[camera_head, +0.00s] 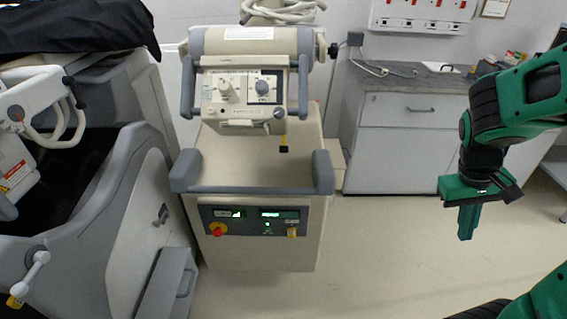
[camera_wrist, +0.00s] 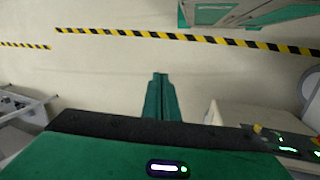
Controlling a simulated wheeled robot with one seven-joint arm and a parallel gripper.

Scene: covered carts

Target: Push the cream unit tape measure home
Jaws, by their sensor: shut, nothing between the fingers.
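The cream unit (camera_head: 256,170) stands in the middle of the head view, with a control head (camera_head: 243,92) on top. A short yellow tape with a dark end, which looks like the tape measure (camera_head: 284,146), hangs below the right side of the control head. My gripper (camera_head: 467,222) is green, shut and empty. It points down over the floor, well to the right of the unit and apart from it. In the wrist view my gripper (camera_wrist: 160,78) has its fingers together over bare floor. Part of the unit's front panel (camera_wrist: 285,145) shows there at the lower right.
A large grey and cream machine (camera_head: 130,220) with a black cover stands close on the unit's left. A grey cabinet (camera_head: 400,140) stands behind to the right. The floor (camera_head: 385,255) between the unit and my gripper is clear. Yellow-black tape (camera_wrist: 190,38) crosses the floor.

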